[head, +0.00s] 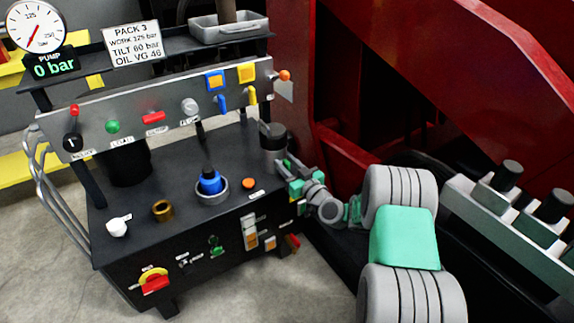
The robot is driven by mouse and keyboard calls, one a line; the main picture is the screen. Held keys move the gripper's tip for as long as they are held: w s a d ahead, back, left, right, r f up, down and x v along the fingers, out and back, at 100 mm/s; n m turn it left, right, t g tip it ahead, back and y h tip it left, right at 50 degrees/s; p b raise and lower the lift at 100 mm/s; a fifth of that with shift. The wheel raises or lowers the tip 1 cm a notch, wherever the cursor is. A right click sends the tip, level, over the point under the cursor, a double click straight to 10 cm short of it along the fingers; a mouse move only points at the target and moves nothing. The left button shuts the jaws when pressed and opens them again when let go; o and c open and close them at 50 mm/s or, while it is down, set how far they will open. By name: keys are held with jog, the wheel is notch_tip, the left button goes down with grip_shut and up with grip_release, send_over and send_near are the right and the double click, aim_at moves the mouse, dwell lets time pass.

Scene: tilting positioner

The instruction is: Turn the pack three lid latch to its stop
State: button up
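The pack three stand has a black top (150,235) and a sign (135,43) reading PACK 3. I cannot clearly make out which part is the lid latch. A dark cylinder with a black cap (272,140) stands at the right end of the top. My gripper (287,168), green and grey, is at the right edge of the top, close beside this cylinder's lower right side. Its fingers are small and overlap the stand, so I cannot tell whether they touch anything or are open or shut.
A panel (170,115) with several coloured knobs and levers crosses above the top. A blue-capped fitting (210,182), a brass ring (162,210) and a white cup (118,226) are on the top. A red-and-yellow switch (153,281) is on the front. Large red machinery (440,60) rises at right.

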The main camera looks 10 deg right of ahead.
jog(key=shift+c, duration=0.4)
grip_shut()
jog(key=shift+m, duration=0.3)
jog(key=m, duration=0.3)
jog(key=shift+w+d+m, duration=0.1)
jog(key=shift+d+m, duration=0.2)
jog(key=shift+d, duration=0.05)
jog(key=m, duration=0.4)
jog(key=shift+w+d+f+m, duration=0.1)
jog(key=shift+d+f+m, duration=0.1)
jog(key=shift+d+m, duration=0.1)
jog(key=m, duration=0.1)
jog(key=m+p, duration=0.1)
jog(key=m, duration=0.2)
jog(key=shift+d+f, duration=0.15)
jog(key=shift+f, duration=0.15)
jog(key=m+p, duration=0.1)
jog(key=m, duration=0.4)
jog(key=shift+w+d+f+p, duration=0.1)
jog(key=shift+f+p, duration=0.25)
jog(key=shift+f, duration=0.05)
